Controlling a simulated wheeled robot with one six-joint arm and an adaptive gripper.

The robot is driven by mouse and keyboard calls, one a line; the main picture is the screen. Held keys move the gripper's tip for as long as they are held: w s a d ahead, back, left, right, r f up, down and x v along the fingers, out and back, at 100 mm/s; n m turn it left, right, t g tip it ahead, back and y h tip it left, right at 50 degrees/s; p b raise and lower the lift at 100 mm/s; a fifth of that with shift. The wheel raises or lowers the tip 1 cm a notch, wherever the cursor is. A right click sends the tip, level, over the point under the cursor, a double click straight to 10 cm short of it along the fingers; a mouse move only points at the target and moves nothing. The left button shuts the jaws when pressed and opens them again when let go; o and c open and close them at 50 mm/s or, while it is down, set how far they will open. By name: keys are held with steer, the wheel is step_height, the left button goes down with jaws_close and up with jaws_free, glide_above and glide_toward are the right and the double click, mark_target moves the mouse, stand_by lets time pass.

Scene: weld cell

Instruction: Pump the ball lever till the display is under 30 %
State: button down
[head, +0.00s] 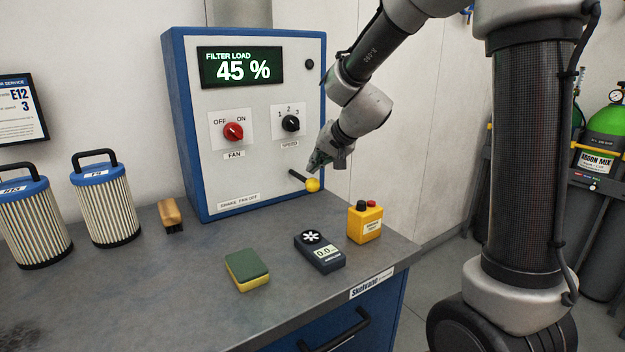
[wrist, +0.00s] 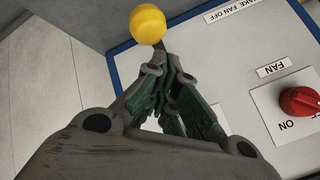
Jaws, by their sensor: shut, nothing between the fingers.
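The display (head: 241,67) on the blue and white cabinet reads "FILTER LOAD 45 %". The ball lever (head: 312,185) has a yellow ball on a dark rod that comes out of the cabinet's front at the lower right. The ball also shows at the top of the wrist view (wrist: 148,23), just beyond the fingertips. My gripper (head: 313,169) is shut and empty, close above the ball and in front of the panel. In the wrist view its green-grey fingers (wrist: 168,62) are together. I cannot tell whether they touch the lever.
On the bench are a yellow button box (head: 365,224), a dark meter (head: 319,252), a sponge (head: 247,270), a brush (head: 170,215) and two filters (head: 107,208).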

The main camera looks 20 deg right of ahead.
mark_target(316, 180)
steer(key=shift+f, duration=0.1)
steer(key=shift+f, duration=0.3)
steer(key=shift+f, duration=2.3)
stand_by(2.0)
stand_by(0.5)
steer(key=shift+r, duration=2.7)
steer(key=shift+r, duration=0.1)
steer(key=shift+r, duration=2.4)
